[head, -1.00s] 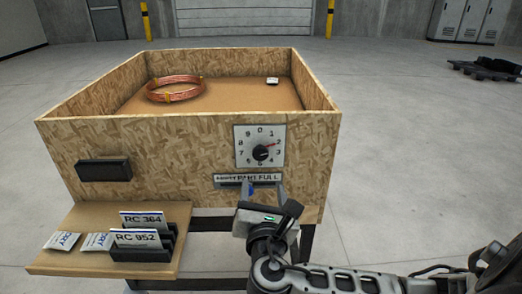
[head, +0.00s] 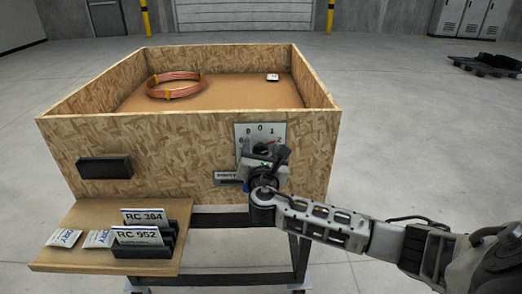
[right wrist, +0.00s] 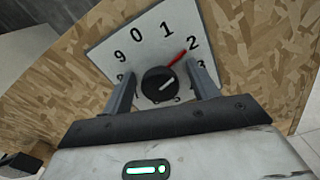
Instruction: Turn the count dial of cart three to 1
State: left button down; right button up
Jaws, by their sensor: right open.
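The count dial (right wrist: 158,84) is a round black knob on a white number plate (right wrist: 136,50) on the cart's front wall. In the right wrist view its red pointer (right wrist: 178,60) points at the 2. My right gripper (right wrist: 161,76) is open, with one finger on each side of the knob; whether they touch it I cannot tell. In the head view my right gripper (head: 262,158) covers the knob and the lower part of the number plate (head: 262,129). My left gripper is not in view.
The wooden cart (head: 180,138) holds a copper coil (head: 175,91) and a small white packet (head: 272,77). A label strip (head: 226,178) is partly hidden below the dial. A shelf (head: 80,222) at front left carries card holders and packets. A black handle (head: 104,168) sits at left.

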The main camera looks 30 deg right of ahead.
jog(key=c, duration=1)
